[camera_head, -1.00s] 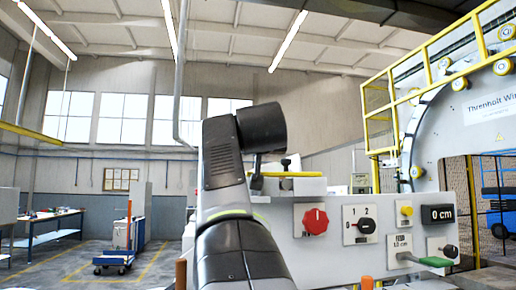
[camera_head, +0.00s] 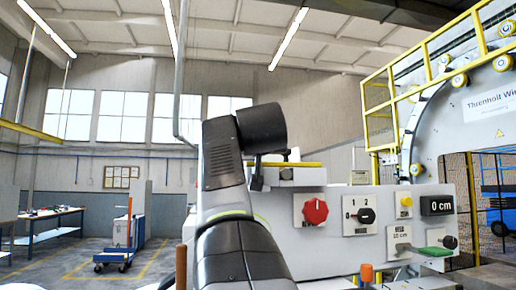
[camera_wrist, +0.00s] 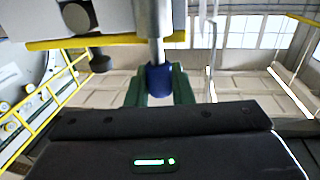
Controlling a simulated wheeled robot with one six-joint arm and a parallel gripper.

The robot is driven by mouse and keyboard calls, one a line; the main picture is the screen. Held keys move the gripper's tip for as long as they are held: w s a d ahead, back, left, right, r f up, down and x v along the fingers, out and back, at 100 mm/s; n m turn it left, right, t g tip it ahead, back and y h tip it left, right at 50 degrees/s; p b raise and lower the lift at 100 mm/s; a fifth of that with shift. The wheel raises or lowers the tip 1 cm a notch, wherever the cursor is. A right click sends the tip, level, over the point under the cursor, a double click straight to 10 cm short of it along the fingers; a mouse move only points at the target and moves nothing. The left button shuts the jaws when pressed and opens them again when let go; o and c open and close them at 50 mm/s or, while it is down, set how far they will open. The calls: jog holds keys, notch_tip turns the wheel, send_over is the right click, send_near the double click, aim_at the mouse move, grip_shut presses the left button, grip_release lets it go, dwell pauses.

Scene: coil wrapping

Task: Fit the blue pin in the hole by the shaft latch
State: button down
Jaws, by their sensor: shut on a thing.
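In the wrist view the green fingers of my gripper (camera_wrist: 159,84) are shut on the blue pin (camera_wrist: 159,76). A grey metal shank (camera_wrist: 155,28) runs from the blue part toward the top of the picture, beside the pale machine body. I cannot tell whether its end touches anything. In the head view my own arm hides the gripper and the pin. The hole is not visible, and I cannot clearly identify the shaft latch. A yellow strip (camera_head: 292,164) tops the machine beside my arm; it also shows in the wrist view (camera_wrist: 100,41).
The grey control panel (camera_head: 380,192) carries a red knob (camera_head: 315,211), a selector (camera_head: 364,215), a yellow button (camera_head: 405,200) and a "0 cm" display (camera_head: 437,206). A green-handled lever (camera_head: 434,251) projects below. An orange-topped post (camera_head: 366,272) stands in front.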

jog(key=shift+f, duration=0.4)
jog(key=c, duration=1.2)
grip_release()
jog(key=s+b, duration=0.1)
jog(key=s, duration=0.3)
jog(key=s+b, duration=0.1)
jog(key=s, duration=0.4)
jog(key=s+b, duration=0.1)
jog(key=s, duration=0.4)
jog(key=shift+d+b, duration=0.25)
jog(key=shift+b, duration=0.05)
jog(key=shift+w, duration=0.15)
jog(key=w+p, duration=0.1)
jog(key=w, duration=0.3)
jog(key=w+p, duration=0.1)
jog(key=w, duration=0.4)
jog(key=w+p, duration=0.1)
jog(key=w, duration=0.4)
jog(key=shift+a+r, duration=0.15)
jog(key=shift+a, duration=0.1)
jog(key=shift+r+p, duration=0.2)
jog(key=shift+p, duration=0.2)
jog(key=shift+s+r, duration=0.1)
jog(key=shift+s, duration=0.1)
